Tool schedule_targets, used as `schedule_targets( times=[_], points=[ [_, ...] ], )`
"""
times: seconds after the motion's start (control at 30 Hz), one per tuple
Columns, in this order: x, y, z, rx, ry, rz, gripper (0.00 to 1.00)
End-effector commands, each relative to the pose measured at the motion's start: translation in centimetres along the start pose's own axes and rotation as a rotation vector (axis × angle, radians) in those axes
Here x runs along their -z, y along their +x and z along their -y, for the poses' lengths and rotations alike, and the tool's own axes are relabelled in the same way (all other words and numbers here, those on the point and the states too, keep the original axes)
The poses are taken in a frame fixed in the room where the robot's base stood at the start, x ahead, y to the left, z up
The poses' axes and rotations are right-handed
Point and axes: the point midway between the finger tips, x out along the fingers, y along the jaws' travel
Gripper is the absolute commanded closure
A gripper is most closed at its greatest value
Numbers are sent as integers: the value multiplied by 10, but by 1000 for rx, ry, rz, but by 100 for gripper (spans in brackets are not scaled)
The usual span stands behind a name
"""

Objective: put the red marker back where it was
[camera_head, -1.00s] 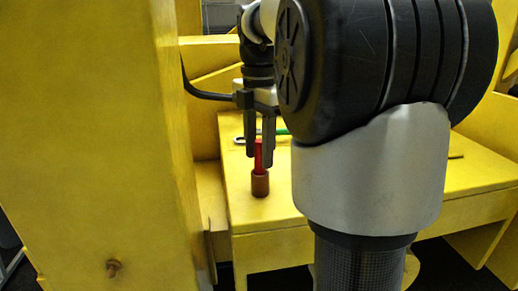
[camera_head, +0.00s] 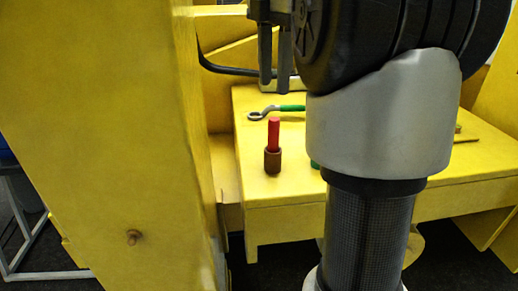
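The red marker (camera_head: 274,133) stands upright in a small brown cylindrical holder (camera_head: 272,161) on the yellow table. Its upper part sticks out of the holder. My gripper (camera_head: 275,88) is above the marker with its fingers pointing down. A gap shows between the two fingers and nothing is between them. The fingertips are clear of the marker's top.
A wrench with a green handle (camera_head: 290,108) lies behind the marker on the yellow table (camera_head: 265,190). A green object (camera_head: 314,164) is mostly hidden behind my arm. A tall yellow panel (camera_head: 100,130) stands at the left. Bare tabletop surrounds the holder.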

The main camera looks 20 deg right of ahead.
Motion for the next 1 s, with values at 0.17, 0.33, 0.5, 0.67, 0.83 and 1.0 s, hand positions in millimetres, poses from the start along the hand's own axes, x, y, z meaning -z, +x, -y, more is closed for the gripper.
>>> schedule_targets(
  times=[0.17,0.33,0.5,0.67,0.83,1.0],
  points=[
    [35,9,22,-83,283,21,62],
    [85,48,64,-241,798,-24,62],
    [124,105,108,-366,1279,-165,62],
    [143,150,135,-408,1577,-298,62],
    [148,170,146,-413,1699,-352,62],
    [147,169,144,-416,1704,-356,62]
  ],
)
